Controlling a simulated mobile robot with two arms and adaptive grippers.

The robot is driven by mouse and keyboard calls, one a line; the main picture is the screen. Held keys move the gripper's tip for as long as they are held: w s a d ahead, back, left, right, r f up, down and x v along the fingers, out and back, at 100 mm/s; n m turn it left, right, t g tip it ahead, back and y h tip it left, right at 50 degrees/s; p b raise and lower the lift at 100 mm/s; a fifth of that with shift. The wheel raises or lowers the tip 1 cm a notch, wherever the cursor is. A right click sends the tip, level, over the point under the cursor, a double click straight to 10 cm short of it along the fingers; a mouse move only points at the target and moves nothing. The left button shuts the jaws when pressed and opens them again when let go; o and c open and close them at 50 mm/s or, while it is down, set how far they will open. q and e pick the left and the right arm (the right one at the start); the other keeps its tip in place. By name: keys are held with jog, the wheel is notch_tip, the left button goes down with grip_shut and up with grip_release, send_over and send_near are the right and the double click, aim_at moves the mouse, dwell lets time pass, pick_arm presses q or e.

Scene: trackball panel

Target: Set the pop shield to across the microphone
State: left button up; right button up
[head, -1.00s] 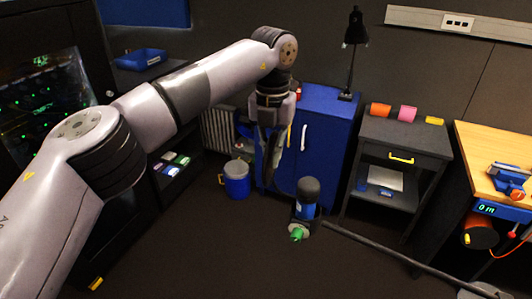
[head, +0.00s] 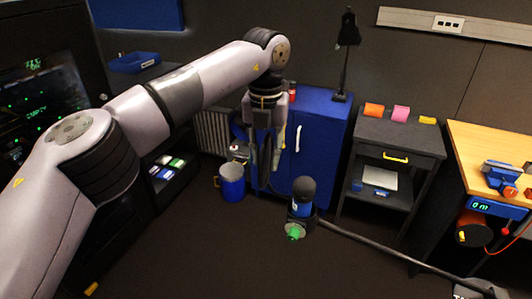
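The microphone (head: 303,190) has a dark rounded head and a blue body. It stands in a black mount at the end of a long dark boom. A pale disc with a green knob (head: 294,232) sits at the front of the mount. I cannot tell whether this disc is part of the pop shield, and I see no other clear shield. My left gripper (head: 264,172) hangs fingers down, above and left of the microphone and apart from it, in front of the blue cabinet. Its fingers are dark and small, so their gap is unclear. My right gripper is out of view.
The blue cabinet (head: 322,128) stands behind the microphone, with a black lamp (head: 346,55) on top. A blue bucket (head: 231,183) is on the floor at left. A dark side table (head: 405,135) and a wooden bench (head: 490,150) stand at right. The boom (head: 385,249) crosses the floor to the right.

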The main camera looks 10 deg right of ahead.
pick_arm(q)
jog(key=shift+r, duration=0.1)
notch_tip(320, 180, up, 12)
jog(key=shift+f, duration=0.1)
dwell(0.6)
dwell(0.3)
